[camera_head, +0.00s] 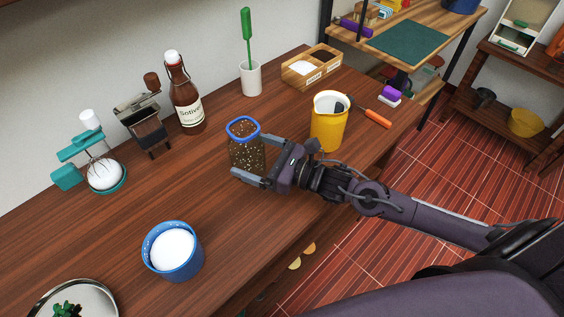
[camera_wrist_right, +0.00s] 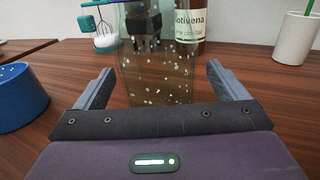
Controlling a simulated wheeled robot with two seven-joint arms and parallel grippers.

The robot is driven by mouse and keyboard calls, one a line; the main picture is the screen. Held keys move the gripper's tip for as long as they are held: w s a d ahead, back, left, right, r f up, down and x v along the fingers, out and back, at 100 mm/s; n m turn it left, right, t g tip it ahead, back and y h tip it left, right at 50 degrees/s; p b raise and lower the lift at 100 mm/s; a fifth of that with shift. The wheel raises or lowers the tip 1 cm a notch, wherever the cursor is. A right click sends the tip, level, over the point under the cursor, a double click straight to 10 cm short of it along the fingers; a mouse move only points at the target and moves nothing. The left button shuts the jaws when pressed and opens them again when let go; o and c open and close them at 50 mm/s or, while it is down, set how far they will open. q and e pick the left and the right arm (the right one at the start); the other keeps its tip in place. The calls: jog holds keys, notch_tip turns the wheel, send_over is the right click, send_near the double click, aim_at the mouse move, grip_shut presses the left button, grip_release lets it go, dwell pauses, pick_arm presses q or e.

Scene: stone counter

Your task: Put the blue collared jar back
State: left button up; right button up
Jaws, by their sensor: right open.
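The blue collared jar (camera_head: 245,150) is a brown speckled jar with a blue ring around its top. It stands upright on the wooden counter in the head view. My right gripper (camera_head: 247,160) is open, with its fingers on either side of the jar's near face. In the right wrist view the jar (camera_wrist_right: 157,75) rises between the two spread fingers of the right gripper (camera_wrist_right: 158,85), and its top is cut off by the frame edge. I cannot tell whether either finger touches it. My left gripper is not in view.
A yellow pitcher (camera_head: 328,125) stands just right of my right gripper. A brown bottle (camera_head: 187,105), a coffee grinder (camera_head: 148,130) and a teal mixer (camera_head: 75,150) stand at the back left. A blue pot (camera_head: 172,262) is in front. Counter between pot and jar is clear.

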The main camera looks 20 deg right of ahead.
jog(key=v, duration=1)
jog(key=shift+r, duration=0.1)
